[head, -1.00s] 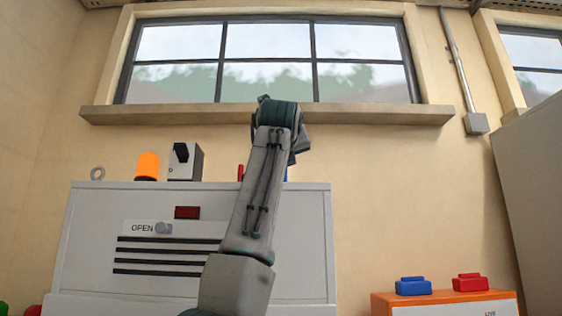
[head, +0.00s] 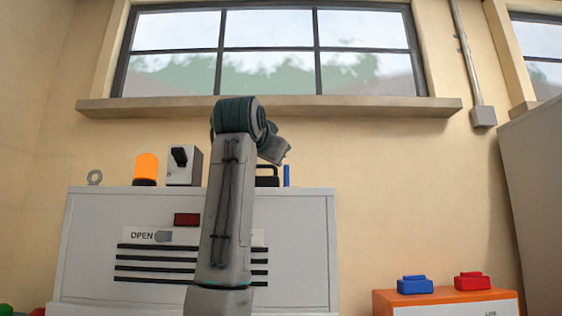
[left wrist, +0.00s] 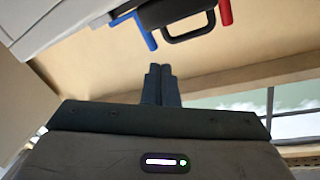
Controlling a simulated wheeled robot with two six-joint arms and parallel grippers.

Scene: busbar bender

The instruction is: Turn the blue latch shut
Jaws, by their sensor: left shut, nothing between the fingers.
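The blue latch (head: 286,175) stands up as a thin bar above the top edge of the grey cabinet (head: 290,215). In the left wrist view the blue latch (left wrist: 140,28) is at the top, beside a black handle (left wrist: 190,36). My left gripper (left wrist: 161,70) is shut and empty, its fingertips together below the blue latch in that picture and apart from it. In the head view my left arm rises in front of the cabinet and its fingers cannot be made out. My right gripper is not in view.
A red latch (left wrist: 225,12) is beyond the black handle. An orange lamp (head: 146,168) and a grey switch box (head: 185,166) stand on the cabinet's left. An orange box (head: 455,299) with blue and red blocks is at lower right. A window sill (head: 350,107) runs above.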

